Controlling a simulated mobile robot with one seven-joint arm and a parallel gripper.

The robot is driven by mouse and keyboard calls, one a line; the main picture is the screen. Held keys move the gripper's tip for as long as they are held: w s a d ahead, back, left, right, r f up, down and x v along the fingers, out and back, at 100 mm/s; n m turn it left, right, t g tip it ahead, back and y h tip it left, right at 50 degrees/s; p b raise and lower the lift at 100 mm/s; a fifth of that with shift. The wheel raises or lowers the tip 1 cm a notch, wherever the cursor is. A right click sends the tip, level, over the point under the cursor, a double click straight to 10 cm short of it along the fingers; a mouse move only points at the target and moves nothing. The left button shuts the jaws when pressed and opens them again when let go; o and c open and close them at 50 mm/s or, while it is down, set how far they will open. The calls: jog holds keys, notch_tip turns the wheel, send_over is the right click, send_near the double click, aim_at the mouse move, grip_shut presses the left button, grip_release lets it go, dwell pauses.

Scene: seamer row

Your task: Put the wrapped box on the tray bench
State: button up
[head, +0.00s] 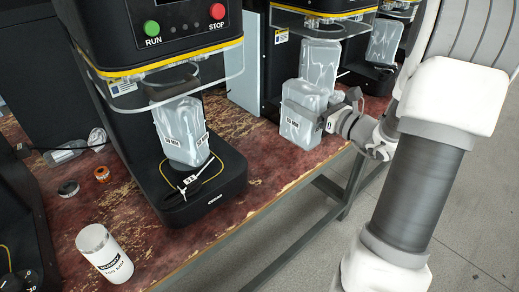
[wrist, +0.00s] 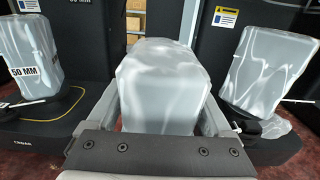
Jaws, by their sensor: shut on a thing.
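A wrapped box (head: 302,128), in cloudy clear film with a "50 MM" label, stands upright at the bench's front edge between two seamers. My gripper (head: 310,112) is shut on it from the right, one finger on each side. In the wrist view the box (wrist: 160,88) fills the space between the fingers. I cannot tell whether its base touches the red worn bench top (head: 262,150). Similar wrapped boxes stand on the near seamer (head: 181,130) and on the far seamer (head: 320,66). I cannot make out a tray bench in either view.
The near seamer (head: 205,195) stands left of the held box, with a black-handled tool on its base. Grey floor (head: 320,250) is open in front.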

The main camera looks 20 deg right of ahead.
jog(key=shift+w+d, duration=0.15)
jog(key=shift+d, duration=0.05)
jog(key=shift+w+a+f, duration=0.15)
jog(key=shift+w, duration=0.15)
jog(key=w+a+f+b, duration=0.5)
jog(key=w+f, duration=0.3)
jog(key=f, duration=0.2)
jog(key=shift+w+a+f+b, duration=0.15)
jog(key=shift+w+a+b, duration=0.2)
jog(key=shift+a, duration=0.4)
jog(key=shift+f, duration=0.2)
jog(key=o, duration=1.4)
jog(key=shift+o, duration=0.6)
